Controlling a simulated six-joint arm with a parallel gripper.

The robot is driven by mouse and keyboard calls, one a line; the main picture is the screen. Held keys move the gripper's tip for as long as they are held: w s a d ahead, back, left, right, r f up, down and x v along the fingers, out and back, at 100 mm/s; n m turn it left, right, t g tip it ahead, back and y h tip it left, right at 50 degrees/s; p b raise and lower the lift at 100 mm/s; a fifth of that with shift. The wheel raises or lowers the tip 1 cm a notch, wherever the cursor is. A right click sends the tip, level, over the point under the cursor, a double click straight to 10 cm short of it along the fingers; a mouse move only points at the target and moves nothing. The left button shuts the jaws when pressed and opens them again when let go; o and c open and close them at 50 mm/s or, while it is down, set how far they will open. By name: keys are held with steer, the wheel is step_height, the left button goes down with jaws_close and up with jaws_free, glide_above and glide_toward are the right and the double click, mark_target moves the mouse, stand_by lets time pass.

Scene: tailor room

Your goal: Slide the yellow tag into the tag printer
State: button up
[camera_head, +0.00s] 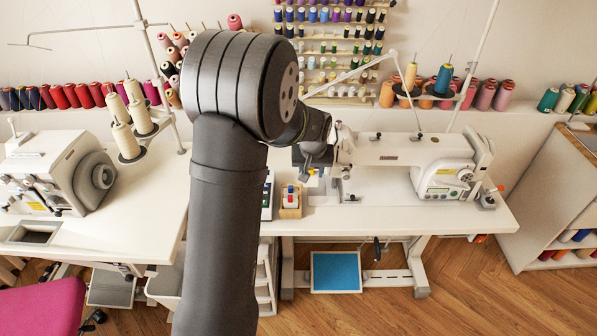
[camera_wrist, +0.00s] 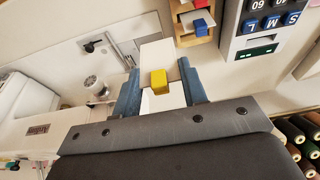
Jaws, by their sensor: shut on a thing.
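The yellow tag shows in the wrist view as a yellow block (camera_wrist: 158,80) on a white body between the two blue fingers of my gripper (camera_wrist: 160,72). My gripper is shut on it. In the head view my gripper (camera_head: 318,172) hangs above the sewing table, with a small bit of yellow (camera_head: 311,171) at its tip. The tag printer (camera_wrist: 231,41) is at the upper right of the wrist view, apart from the tag. In the head view the arm mostly hides the printer (camera_head: 267,196).
A wooden holder (camera_head: 290,213) with red and blue tags stands beside the printer; it also shows in the wrist view (camera_wrist: 187,41). A sewing machine (camera_head: 405,150) is right of my gripper. The front right of the white table (camera_head: 400,217) is clear. Thread spools line the back.

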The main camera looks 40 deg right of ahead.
steer(key=w+a+f, duration=0.1)
steer(key=w+a, duration=0.2)
steer(key=w, duration=0.5)
steer(key=w+a+f, duration=0.1)
steer(key=w+a, duration=0.3)
steer(key=w, duration=0.5)
steer(key=shift+w+a+f, duration=0.15)
steer(key=shift+w+f, duration=0.15)
steer(key=shift+f, duration=0.05)
steer(key=shift+f, duration=0.2)
stand_by(0.8)
steer(key=shift+f, duration=2.1)
steer(key=o, duration=1)
steer(key=shift+r, duration=0.1)
